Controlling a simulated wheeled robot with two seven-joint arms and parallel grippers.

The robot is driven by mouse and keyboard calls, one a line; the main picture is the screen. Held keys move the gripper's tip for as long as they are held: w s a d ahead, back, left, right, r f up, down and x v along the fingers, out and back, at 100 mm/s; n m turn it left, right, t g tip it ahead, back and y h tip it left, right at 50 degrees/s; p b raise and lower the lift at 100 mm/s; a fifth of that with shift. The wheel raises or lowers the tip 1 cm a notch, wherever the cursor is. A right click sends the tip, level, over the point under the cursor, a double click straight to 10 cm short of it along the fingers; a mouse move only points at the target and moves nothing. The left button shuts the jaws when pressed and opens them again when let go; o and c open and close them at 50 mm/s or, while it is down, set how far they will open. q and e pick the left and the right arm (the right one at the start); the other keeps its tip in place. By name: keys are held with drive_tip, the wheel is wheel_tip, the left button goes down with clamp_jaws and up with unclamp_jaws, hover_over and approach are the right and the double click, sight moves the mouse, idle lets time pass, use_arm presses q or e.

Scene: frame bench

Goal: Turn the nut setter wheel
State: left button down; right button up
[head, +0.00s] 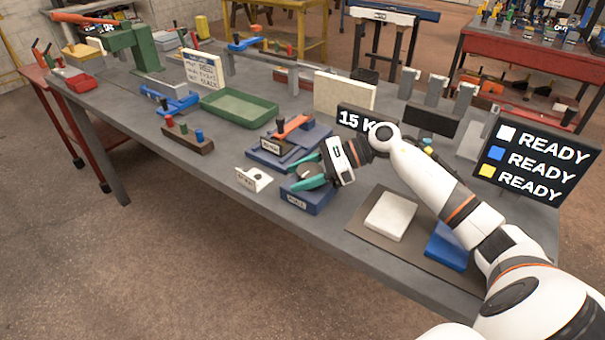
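The nut setter wheel seems to be the dark round wheel (311,171) on a small blue base (306,202) with a white label, near the front edge of the bench. My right gripper (300,172) reaches in from the right, with its two teal fingers apart. One finger is at the far side of the wheel and the other at its near side. The wheel lies between them, partly hidden by the fingers and gripper body. I cannot tell whether the fingers press on its rim. My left gripper is not in view.
Behind the wheel stands a blue fixture (291,147) with an orange lever. A white bracket (254,179) lies left of it. A green tray (235,107) is further left. A brown mat (372,240) with white and blue blocks lies under my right arm. A READY sign (530,160) stands at right.

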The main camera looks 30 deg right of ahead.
drive_tip(key=shift+c, duration=1.3)
drive_tip(key=shift+f+m+t+h, duration=0.15)
drive_tip(key=shift+m+t+h, duration=0.25)
drive_tip(key=shift+m+t, duration=0.1)
drive_tip(key=shift+m+t+h, duration=0.3)
drive_tip(key=shift+m+t, duration=0.1)
drive_tip(key=shift+w+d+r+m+t+h+p, duration=0.1)
drive_tip(key=shift+r+m+t+h+p, duration=0.15)
drive_tip(key=shift+m+t, duration=0.2)
drive_tip(key=shift+w+d+m+t+h+p, duration=0.1)
drive_tip(key=shift+m+t+h+p, duration=0.05)
drive_tip(key=shift+m+t+h, duration=0.25)
drive_tip(key=shift+f+m+t+h, duration=0.1)
drive_tip(key=shift+m+t+h, duration=0.15)
drive_tip(key=shift+m, duration=0.2)
drive_tip(key=o, duration=1)
